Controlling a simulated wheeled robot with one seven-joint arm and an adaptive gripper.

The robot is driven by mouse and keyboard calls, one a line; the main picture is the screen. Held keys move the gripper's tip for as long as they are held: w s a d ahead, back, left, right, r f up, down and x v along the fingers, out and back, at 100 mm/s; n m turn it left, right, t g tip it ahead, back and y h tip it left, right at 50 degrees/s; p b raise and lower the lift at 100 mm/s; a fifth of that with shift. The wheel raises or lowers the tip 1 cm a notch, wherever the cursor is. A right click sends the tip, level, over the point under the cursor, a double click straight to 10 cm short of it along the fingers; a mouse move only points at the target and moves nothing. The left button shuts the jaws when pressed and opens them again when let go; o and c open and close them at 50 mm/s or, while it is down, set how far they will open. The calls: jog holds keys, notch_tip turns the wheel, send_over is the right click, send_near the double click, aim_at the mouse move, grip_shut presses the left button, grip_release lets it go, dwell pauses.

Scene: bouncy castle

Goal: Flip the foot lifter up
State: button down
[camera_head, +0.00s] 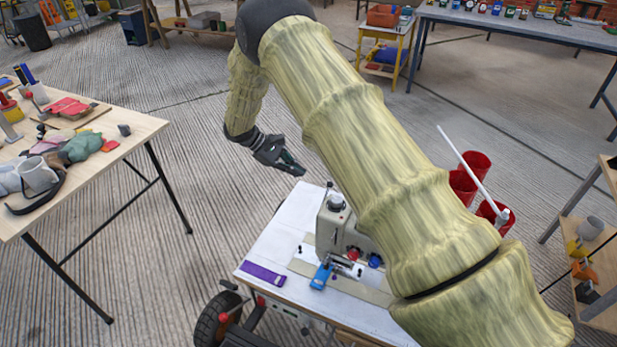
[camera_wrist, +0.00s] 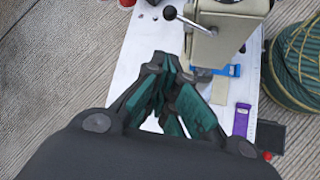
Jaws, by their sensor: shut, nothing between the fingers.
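A beige sewing machine (camera_head: 334,228) stands on a white table (camera_head: 290,222), partly hidden by my arm; it also shows at the top of the wrist view (camera_wrist: 212,40). A metal lever with a black ball end (camera_wrist: 170,13) sticks out from it and looks like the foot lifter. In the head view a small dark-tipped lever (camera_head: 328,187) shows at the machine's top. My gripper (camera_head: 298,170) is shut and empty. It hangs above and left of the machine, apart from it. In the wrist view its green-padded fingers (camera_wrist: 168,62) lie below the lever, not touching it.
A blue part (camera_head: 320,276) sits at the machine's front and a purple strip (camera_head: 263,274) lies on the table. Red bins (camera_head: 464,186) stand to the right. A cluttered wooden table (camera_head: 120,130) is at left. Floor between the tables is clear.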

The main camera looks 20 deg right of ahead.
aim_at(326, 195)
jog(key=w+f+p+x, duration=0.1)
jog(key=x, duration=1)
jog(key=r, duration=0.1)
jog(key=s+r+p, duration=0.1)
jog(key=r, duration=0.1)
jog(key=shift+s+a+r, duration=0.25)
jog(key=shift+s+r, duration=0.05)
jog(key=shift+r, duration=0.05)
jog(key=shift+r, duration=0.1)
